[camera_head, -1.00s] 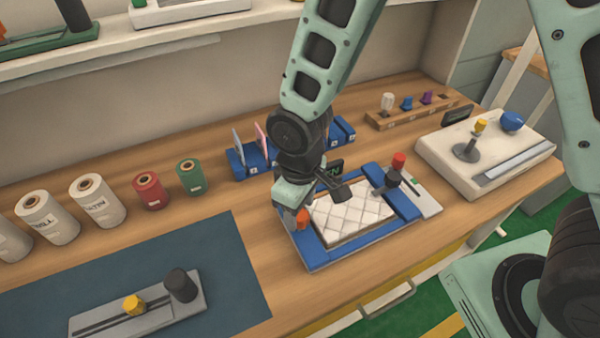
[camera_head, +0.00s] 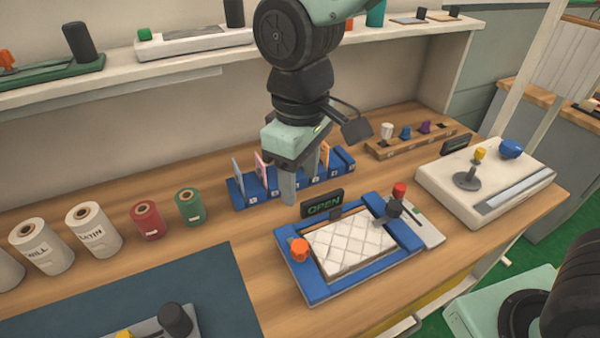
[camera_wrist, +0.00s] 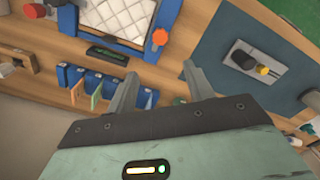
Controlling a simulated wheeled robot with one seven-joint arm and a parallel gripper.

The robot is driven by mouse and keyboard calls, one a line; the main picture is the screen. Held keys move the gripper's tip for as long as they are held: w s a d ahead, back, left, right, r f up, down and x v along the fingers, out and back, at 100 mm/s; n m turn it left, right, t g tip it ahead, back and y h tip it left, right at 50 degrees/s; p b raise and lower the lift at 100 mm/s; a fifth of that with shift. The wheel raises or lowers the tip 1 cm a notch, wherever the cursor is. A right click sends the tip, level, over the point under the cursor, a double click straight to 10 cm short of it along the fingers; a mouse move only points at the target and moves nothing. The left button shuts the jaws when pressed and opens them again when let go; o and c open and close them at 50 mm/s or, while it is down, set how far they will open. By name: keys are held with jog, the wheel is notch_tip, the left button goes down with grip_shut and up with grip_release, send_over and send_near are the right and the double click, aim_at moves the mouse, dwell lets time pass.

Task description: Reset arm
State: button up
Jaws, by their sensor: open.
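My gripper (camera_head: 305,188) is open and empty. In the head view it hangs pointing down above the back of the table, in front of part of the blue card rack (camera_head: 240,190). A white quilted mattress (camera_head: 350,246) lies inside the blue frame (camera_head: 318,292), in front of and below my gripper.
White, red and green spools (camera_head: 148,220) stand at the left. A dark mat (camera_head: 200,290) covers the front left. A white box with a joystick (camera_head: 487,180) stands at the right. A wooden peg holder (camera_head: 425,140) sits behind it. A shelf (camera_head: 190,72) runs along the wall.

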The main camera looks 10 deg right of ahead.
dwell(0.3)
jog(key=s+d, duration=0.2)
jog(key=s, duration=0.4)
jog(key=s+d+f+m, duration=0.1)
jog(key=s+d, duration=0.1)
jog(key=s, duration=0.5)
jog(key=shift+d+f+y, duration=0.2)
jog(key=shift+d+y, duration=0.05)
jog(key=shift+y, duration=0.05)
jog(key=shift+w+m, duration=0.15)
jog(key=shift+m, duration=0.15)
